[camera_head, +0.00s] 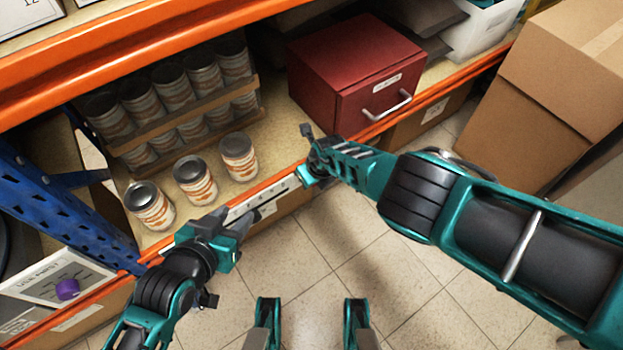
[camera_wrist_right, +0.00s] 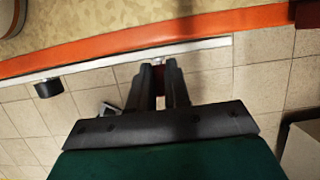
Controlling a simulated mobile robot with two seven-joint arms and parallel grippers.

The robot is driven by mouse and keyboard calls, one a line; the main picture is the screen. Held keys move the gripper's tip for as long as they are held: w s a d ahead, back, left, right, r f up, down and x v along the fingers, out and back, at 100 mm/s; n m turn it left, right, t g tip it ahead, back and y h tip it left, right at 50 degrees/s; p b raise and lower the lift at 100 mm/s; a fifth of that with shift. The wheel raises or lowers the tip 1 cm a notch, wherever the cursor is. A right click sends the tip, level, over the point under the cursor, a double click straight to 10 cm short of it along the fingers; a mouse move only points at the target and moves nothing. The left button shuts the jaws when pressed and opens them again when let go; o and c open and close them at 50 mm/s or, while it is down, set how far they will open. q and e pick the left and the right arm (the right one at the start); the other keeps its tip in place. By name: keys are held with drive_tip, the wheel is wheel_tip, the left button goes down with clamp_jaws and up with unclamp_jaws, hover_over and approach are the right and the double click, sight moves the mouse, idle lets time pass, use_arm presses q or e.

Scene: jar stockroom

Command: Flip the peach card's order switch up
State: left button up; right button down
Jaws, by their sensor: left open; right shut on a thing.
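I cannot make out a peach card or its order switch for certain in either view. A white label rail (camera_head: 250,205) runs along the orange shelf edge; it also shows in the right wrist view (camera_wrist_right: 105,62). My left gripper (camera_head: 256,216) is open in front of this rail, below the row of cans. My right gripper (camera_head: 307,172) is at the rail's right part, below the red box. In the right wrist view its fingers (camera_wrist_right: 159,76) are shut on a small reddish piece (camera_wrist_right: 159,88) at the rail, mostly hidden between them.
Three cans stand at the shelf front, including a middle one (camera_head: 195,180), before a rack of more cans (camera_head: 175,95). A red box (camera_head: 355,75) stands right of them. Cardboard boxes (camera_head: 550,95) stand at right.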

drive_tip(key=shift+s+a, duration=0.1)
idle(0.3)
drive_tip(key=c, duration=1.1)
unclamp_jaws()
use_arm(q)
drive_tip(key=shift+r, duration=0.1)
use_arm(e)
drive_tip(key=shift+r, duration=0.15)
